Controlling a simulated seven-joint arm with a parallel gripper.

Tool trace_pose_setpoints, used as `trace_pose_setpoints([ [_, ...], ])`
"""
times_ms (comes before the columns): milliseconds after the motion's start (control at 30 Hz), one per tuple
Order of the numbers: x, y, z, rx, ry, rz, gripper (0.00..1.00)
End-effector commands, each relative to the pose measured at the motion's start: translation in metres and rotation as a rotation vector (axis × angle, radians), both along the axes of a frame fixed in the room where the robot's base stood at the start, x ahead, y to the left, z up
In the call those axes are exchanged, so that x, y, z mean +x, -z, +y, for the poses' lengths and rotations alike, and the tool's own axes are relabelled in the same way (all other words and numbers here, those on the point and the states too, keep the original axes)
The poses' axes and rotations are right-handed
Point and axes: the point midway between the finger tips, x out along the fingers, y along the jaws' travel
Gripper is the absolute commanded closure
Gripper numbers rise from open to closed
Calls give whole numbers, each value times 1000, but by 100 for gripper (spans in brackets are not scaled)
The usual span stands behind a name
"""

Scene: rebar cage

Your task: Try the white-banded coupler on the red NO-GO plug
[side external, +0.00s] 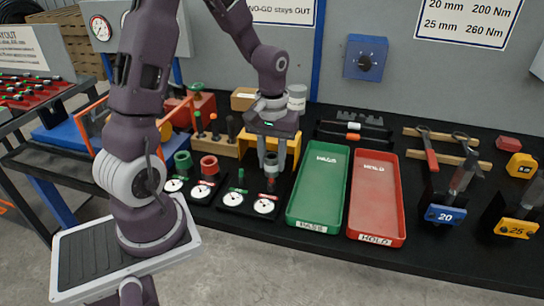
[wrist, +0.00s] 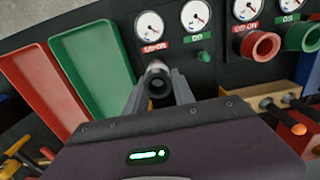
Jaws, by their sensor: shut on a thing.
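My gripper (side external: 270,155) points down and is shut on a dark grey coupler (side external: 271,161), held upright over the black gauge board. In the wrist view the coupler (wrist: 157,82) sits between my two fingers, its open bore facing the camera. A pale strip shows at its far edge; whether this is the white band is hard to tell. The red NO-GO plug (side external: 270,185) stands just below the coupler in the side view. In the wrist view the coupler hides it. I cannot tell whether coupler and plug touch. The green GO plug (side external: 241,178) stands to the left.
A green tray (side external: 292,216) and a red HOLD tray (side external: 402,219) lie right of the gauge board. Green (side external: 183,160) and red (side external: 209,164) ring-shaped pieces stand left of it. A yellow stand (side external: 246,137) and a wooden tool block (side external: 217,146) are close behind my gripper.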

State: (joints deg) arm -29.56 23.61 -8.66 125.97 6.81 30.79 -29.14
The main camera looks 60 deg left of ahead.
Motion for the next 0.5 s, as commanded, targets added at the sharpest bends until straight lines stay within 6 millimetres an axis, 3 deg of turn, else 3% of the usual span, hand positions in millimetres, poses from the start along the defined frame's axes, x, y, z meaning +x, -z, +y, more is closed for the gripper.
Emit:
trace_pose_setpoints([
  [500,0,16,0,1,1,1,100],
])
